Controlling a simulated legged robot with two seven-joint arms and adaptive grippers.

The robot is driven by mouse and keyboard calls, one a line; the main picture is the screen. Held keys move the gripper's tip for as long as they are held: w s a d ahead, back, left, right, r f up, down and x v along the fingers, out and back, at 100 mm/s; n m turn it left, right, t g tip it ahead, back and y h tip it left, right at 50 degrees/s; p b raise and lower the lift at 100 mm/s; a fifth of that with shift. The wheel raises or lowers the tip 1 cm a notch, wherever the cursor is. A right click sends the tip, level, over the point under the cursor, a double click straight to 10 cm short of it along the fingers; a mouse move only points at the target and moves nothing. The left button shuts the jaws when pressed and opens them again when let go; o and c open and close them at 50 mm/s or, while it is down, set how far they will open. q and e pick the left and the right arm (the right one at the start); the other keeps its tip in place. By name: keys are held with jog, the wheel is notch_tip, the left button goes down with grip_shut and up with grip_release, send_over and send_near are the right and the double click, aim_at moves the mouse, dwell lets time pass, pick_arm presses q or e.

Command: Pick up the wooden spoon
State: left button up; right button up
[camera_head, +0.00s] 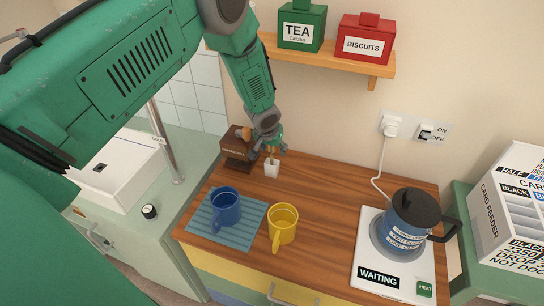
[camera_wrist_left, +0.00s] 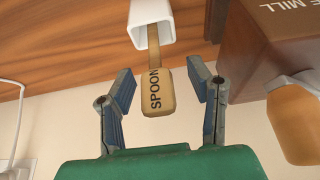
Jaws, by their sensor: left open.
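The wooden spoon (camera_wrist_left: 157,92) stands in a white square holder (camera_wrist_left: 151,24), its flat end labelled SPOON sticking out. In the left wrist view this end lies between the two open blue-grey fingers of my left gripper (camera_wrist_left: 162,92), with gaps on both sides. In the head view my left gripper (camera_head: 270,140) is above the white holder (camera_head: 271,168) at the back of the wooden counter, and it hides most of the spoon. My right gripper is not in view.
A brown mill (camera_head: 237,148) stands close left of the holder. A blue mug (camera_head: 225,205) on a blue mat (camera_head: 200,223) and a yellow mug (camera_head: 284,222) stand in front. A kettle (camera_head: 409,221) is at right. A shelf (camera_head: 340,57) is above.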

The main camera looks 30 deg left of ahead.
pick_arm(q)
jog(key=shift+d, duration=0.15)
jog(key=shift+c, duration=0.9)
jog(key=shift+r, duration=0.1)
jog(key=c, duration=0.7)
jog(key=shift+c, duration=0.6)
